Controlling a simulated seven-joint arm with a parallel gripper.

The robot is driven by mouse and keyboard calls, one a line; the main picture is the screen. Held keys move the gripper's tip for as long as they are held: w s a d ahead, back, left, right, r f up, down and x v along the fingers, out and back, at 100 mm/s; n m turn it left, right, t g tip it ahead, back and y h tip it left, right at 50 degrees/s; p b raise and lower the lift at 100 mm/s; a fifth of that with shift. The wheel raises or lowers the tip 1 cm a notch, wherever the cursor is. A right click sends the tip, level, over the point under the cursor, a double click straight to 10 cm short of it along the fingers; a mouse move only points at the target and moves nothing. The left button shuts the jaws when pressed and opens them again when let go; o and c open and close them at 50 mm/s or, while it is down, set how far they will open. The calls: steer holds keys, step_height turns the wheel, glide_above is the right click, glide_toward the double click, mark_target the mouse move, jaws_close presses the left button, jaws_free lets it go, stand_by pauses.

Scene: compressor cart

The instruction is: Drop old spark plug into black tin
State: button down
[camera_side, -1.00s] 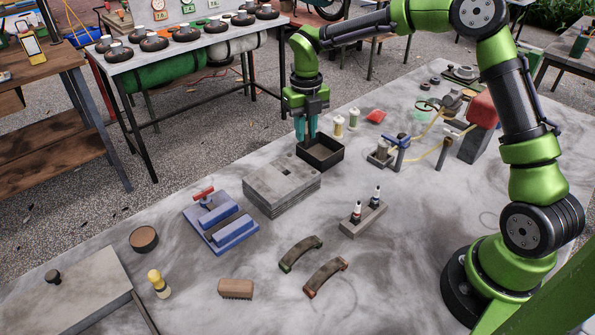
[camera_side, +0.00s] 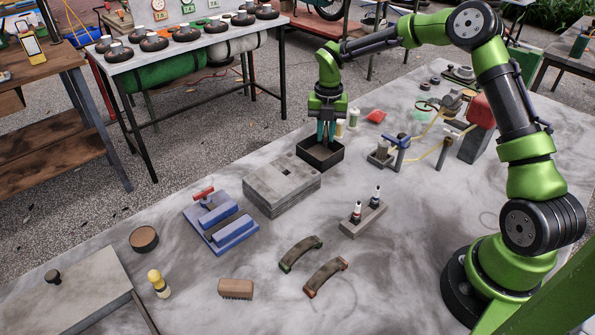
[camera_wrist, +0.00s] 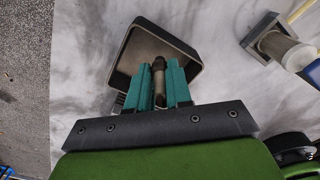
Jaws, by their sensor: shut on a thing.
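The black tin (camera_side: 318,163) is an open square box on the grey table, behind the grey block. In the wrist view the tin (camera_wrist: 186,44) lies beyond my fingertips, with its bare brown inside facing me. My gripper (camera_side: 326,138) points down over the tin in the side view. In the wrist view its teal fingers (camera_wrist: 159,78) are shut on the old spark plug (camera_wrist: 158,72), a brownish stick whose end projects past the fingertips over the tin's inside. The plug cannot be made out in the side view.
Two small bottles (camera_side: 353,119) stand just behind the tin. The grey stepped block (camera_side: 282,186) is in front of it. A holder with two spark plugs (camera_side: 363,218) stands nearer, and a blue vise (camera_side: 222,224) is at left. A pump assembly (camera_side: 388,150) is to the right.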

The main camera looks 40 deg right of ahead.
steer(key=shift+f, duration=0.35)
steer(key=c, duration=1)
jaws_free()
steer(key=shift+d, duration=0.1)
steer(key=shift+o, duration=0.2)
step_height(320, 180, up, 17)
steer(key=shift+a, duration=0.2)
